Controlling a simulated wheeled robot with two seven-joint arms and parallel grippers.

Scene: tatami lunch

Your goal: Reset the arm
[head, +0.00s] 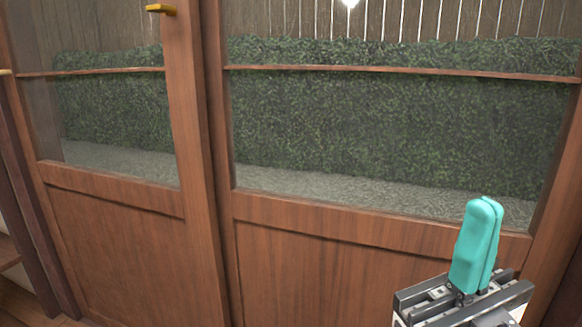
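My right gripper (485,206) is at the lower right of the head view, with its teal fingers pointing up. The two fingers lie against each other and nothing shows between them. It is in front of the wooden door panel, and I cannot tell how far from it. My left gripper is not in the head view.
Wooden doors with glass panes (205,170) fill most of the view. A yellow handle (160,9) is on the left door near the top. A green hedge (390,120) and grey gravel (380,195) show behind the glass. A bit of wooden floor shows at the lower left.

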